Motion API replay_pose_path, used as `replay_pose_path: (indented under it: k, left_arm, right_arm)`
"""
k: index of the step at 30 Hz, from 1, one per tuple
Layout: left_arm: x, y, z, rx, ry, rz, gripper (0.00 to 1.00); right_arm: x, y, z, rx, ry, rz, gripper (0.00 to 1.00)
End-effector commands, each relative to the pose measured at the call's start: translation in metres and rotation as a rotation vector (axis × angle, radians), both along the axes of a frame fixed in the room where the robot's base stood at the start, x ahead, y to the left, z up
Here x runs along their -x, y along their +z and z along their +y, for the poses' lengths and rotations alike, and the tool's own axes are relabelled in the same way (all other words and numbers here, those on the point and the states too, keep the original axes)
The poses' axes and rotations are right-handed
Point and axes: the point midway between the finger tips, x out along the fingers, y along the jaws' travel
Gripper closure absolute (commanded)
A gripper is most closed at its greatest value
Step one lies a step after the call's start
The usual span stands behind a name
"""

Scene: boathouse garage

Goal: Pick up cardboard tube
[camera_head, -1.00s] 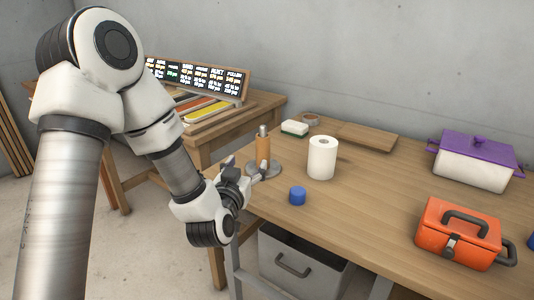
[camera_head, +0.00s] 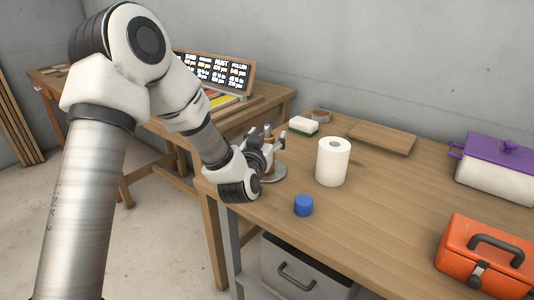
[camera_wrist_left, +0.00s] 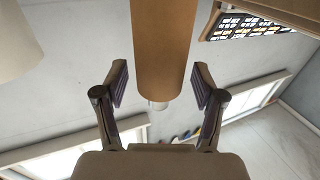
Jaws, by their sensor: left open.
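The cardboard tube (camera_wrist_left: 164,45) is a plain brown cylinder, seen in the left wrist view with a pale post tip showing at its end. It stands upright on a round grey base (camera_head: 272,172) near the left end of the workbench. My left gripper (camera_head: 275,134) is open at the tube and hides most of it in the head view. In the left wrist view my two fingers (camera_wrist_left: 160,85) are on either side of the tube's end, with a gap on both sides. My right gripper is in neither view.
A white paper roll (camera_head: 333,162) and a blue cap-like cylinder (camera_head: 303,205) stand to the right of the tube. An orange toolbox (camera_head: 487,255) and a purple-lidded pot (camera_head: 495,172) are farther right.

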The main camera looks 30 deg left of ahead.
Motion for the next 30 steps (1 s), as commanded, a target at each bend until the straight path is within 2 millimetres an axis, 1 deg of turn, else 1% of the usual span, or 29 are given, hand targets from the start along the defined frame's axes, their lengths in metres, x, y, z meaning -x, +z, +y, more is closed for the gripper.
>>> replay_pose_path:
  k: [1, 2, 3, 4, 5, 6, 16, 20, 23, 26, 30]
  left_arm:
    - [0.000, 0.000, 0.000, 0.000, 0.000, 0.000, 0.30]
    - [0.000, 0.000, 0.000, 0.000, 0.000, 0.000, 0.38]
    - [0.000, 0.000, 0.000, 0.000, 0.000, 0.000, 0.52]
    - [0.000, 0.000, 0.000, 0.000, 0.000, -0.001, 0.62]
    - [0.000, 0.000, 0.000, 0.000, 0.000, -0.001, 0.73]
    - [0.000, 0.000, 0.000, 0.000, 0.000, -0.001, 0.79]
    - [0.000, 0.001, 0.000, 0.000, 0.000, -0.001, 0.80]
    - [0.000, 0.008, 0.000, 0.000, 0.001, -0.003, 0.80]
    - [0.000, 0.019, 0.000, 0.001, 0.001, -0.003, 0.80]
    - [0.000, 0.037, 0.000, 0.000, 0.001, -0.005, 0.80]
    - [0.000, 0.070, 0.000, 0.000, 0.001, -0.006, 0.80]
  right_arm:
    - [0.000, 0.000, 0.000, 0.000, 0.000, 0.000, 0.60]
    - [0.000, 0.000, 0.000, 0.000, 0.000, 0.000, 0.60]
    - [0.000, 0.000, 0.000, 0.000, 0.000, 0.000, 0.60]
    - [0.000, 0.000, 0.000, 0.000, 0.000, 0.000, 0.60]
    - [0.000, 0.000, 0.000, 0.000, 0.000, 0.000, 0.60]
    - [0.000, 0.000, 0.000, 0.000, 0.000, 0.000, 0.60]
    - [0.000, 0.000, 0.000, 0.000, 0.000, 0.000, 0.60]
    - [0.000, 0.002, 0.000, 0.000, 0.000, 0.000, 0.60]
    - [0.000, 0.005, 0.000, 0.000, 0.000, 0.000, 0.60]
    - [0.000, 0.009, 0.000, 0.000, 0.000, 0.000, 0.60]
    - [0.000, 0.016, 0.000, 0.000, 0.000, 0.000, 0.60]
